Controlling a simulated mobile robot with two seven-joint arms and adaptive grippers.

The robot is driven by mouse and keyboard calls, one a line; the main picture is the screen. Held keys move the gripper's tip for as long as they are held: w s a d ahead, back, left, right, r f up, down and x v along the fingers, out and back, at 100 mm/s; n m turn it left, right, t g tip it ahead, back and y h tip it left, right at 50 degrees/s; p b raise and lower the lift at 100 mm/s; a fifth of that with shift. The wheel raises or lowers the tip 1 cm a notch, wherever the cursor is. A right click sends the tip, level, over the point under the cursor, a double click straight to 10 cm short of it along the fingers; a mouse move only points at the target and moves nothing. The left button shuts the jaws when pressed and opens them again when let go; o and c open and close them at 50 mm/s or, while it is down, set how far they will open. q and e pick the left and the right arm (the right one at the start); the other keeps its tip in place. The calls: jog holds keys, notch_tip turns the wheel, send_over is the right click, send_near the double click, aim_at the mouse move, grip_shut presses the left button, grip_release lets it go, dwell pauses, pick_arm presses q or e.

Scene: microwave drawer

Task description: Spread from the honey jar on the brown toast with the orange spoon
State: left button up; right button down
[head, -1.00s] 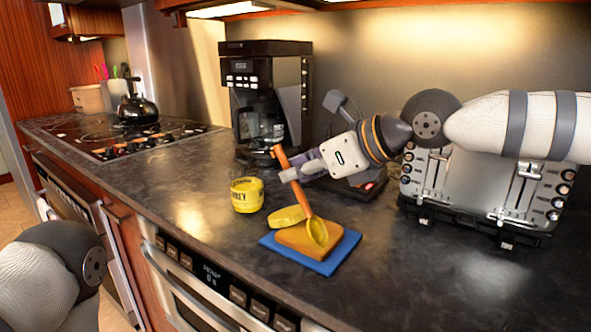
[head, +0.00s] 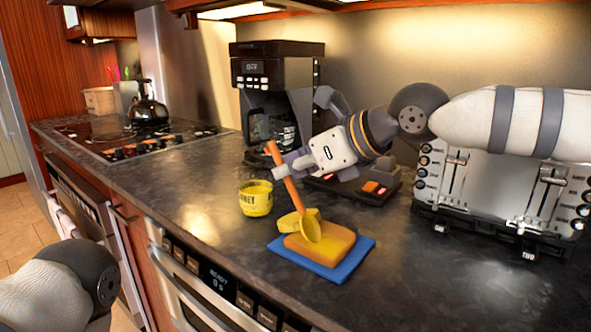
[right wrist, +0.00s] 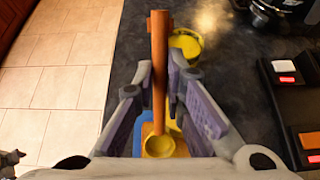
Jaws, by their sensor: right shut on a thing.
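My right gripper (head: 287,172) is shut on the handle of the orange spoon (head: 285,180). The spoon is tilted, with its yellowish bowl low over the left back part of the brown toast (head: 335,243); I cannot tell whether they touch. The toast lies on a blue mat (head: 350,266). The yellow honey jar (head: 256,199) stands upright and open, left of and behind the toast. In the right wrist view the spoon handle (right wrist: 159,60) runs between the fingers, and the jar (right wrist: 187,43) shows beyond. My left gripper is out of view.
A yellow disc (head: 289,222), perhaps the lid, lies at the toast's back left edge. A coffee maker (head: 275,95), a black device with orange-lit parts (head: 370,188) and a toaster (head: 490,190) stand behind. The counter front right is clear.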

jog(key=shift+w+a+f, duration=0.2)
jog(key=shift+w+a, duration=0.35)
jog(key=shift+a, duration=0.2)
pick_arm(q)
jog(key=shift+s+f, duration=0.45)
pick_arm(e)
jog(key=shift+r, duration=0.1)
jog(key=shift+s+d+r, duration=0.1)
jog(key=shift+s+d, duration=0.15)
jog(key=shift+d, duration=0.1)
jog(key=shift+s+d+r, duration=0.1)
jog(key=shift+s+d, duration=0.4)
jog(key=shift+d, duration=0.3)
pick_arm(q)
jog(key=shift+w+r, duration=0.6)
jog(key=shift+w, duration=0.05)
jog(key=shift+p, duration=0.3)
pick_arm(e)
jog(key=shift+s, duration=0.1)
